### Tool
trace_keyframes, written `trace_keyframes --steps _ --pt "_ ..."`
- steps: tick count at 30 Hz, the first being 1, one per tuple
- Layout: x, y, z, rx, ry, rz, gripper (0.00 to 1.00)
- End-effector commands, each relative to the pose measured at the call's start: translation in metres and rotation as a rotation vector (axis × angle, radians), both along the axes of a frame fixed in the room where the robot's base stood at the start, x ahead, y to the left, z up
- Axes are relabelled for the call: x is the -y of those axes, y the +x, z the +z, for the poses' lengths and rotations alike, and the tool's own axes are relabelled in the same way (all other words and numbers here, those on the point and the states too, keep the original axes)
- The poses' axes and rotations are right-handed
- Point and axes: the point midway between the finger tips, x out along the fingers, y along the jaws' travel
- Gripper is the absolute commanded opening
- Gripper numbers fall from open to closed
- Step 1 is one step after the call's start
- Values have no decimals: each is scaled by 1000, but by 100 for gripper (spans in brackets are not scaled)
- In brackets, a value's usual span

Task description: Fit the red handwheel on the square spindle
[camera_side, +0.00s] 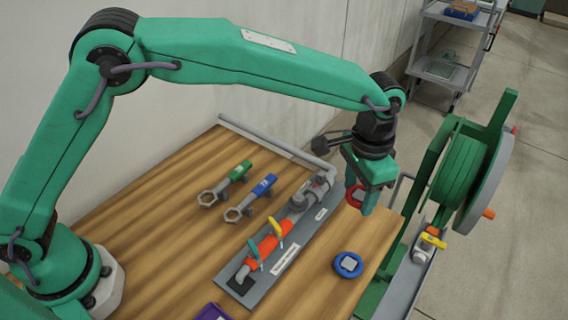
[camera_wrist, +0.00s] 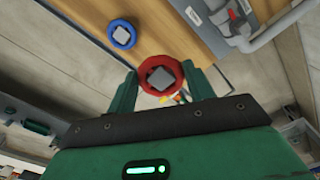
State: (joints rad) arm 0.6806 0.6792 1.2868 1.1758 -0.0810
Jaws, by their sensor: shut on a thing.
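My gripper (camera_side: 361,203) is shut on the red handwheel (camera_side: 351,196) and holds it above the right edge of the bench. In the wrist view the red handwheel (camera_wrist: 175,66) sits between the two fingertips (camera_wrist: 160,82), with a grey square hub in its middle. The grey valve and pipe assembly (camera_side: 312,193) is on a grey plate (camera_side: 240,287), to the left of my gripper in the side view. I cannot clearly make out the square spindle. The wheel is apart from the assembly.
A blue handwheel (camera_side: 348,265) lies on the wooden bench (camera_side: 160,220). Green (camera_side: 235,173) and blue (camera_side: 263,186) handled wrenches lie left of the plate. An orange valve body (camera_side: 268,244) with a yellow lever (camera_side: 275,227) is on the plate. A green hose reel (camera_side: 458,175) stands right.

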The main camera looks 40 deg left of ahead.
Motion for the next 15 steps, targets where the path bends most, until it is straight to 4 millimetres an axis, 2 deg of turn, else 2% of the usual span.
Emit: trace_keyframes --steps 3,9,15 --pt "-31 18 6 1 -1 0 30" --pt "-80 42 16 2 -1 -11 30" --pt "-110 53 21 1 -1 -21 30"
